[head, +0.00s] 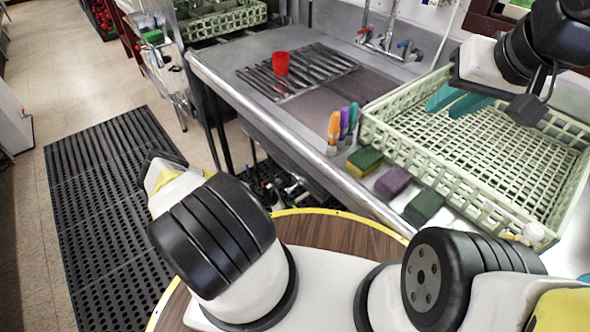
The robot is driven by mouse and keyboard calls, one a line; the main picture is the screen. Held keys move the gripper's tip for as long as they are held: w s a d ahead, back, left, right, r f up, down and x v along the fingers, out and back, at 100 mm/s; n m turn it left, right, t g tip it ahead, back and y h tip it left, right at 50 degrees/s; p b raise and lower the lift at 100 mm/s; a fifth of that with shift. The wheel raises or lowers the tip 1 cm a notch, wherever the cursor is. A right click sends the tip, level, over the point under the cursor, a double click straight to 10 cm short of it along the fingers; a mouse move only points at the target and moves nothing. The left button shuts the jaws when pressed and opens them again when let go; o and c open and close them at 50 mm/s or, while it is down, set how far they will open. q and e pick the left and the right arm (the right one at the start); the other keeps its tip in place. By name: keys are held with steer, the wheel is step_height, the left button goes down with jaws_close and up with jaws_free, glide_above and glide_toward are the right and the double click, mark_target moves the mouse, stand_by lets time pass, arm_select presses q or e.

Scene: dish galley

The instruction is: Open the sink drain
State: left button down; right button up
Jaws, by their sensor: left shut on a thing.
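The steel sink counter (225,62) runs from the upper left toward the lower right. Its slatted drainboard (330,57) and a grey recessed area (363,88) lie behind the front edge. I cannot make out a drain opening or drain handle. Under the counter, dark shadow holds small red and white parts too small to identify. My left arm rises at the lower left and bends down behind its own upper arm; its gripper is hidden. My right gripper (457,99), with two teal fingers a little apart, hangs over the pale green dish rack, empty.
A red cup (281,63) stands on the drainboard. A faucet (385,42) is behind. Black floor mats (100,190) lie left; the aisle beyond is clear.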

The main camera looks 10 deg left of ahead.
arm_select(q)
steer(key=shift+s+d+f+h, duration=0.1)
steer(key=shift+s+d+h, duration=0.1)
steer(key=shift+h, duration=0.1)
steer(key=shift+d, duration=0.1)
steer(key=c, duration=1.4)
jaws_free()
steer(key=shift+c, duration=0.2)
steer(key=v, duration=0.8)
steer(key=shift+w, duration=0.1)
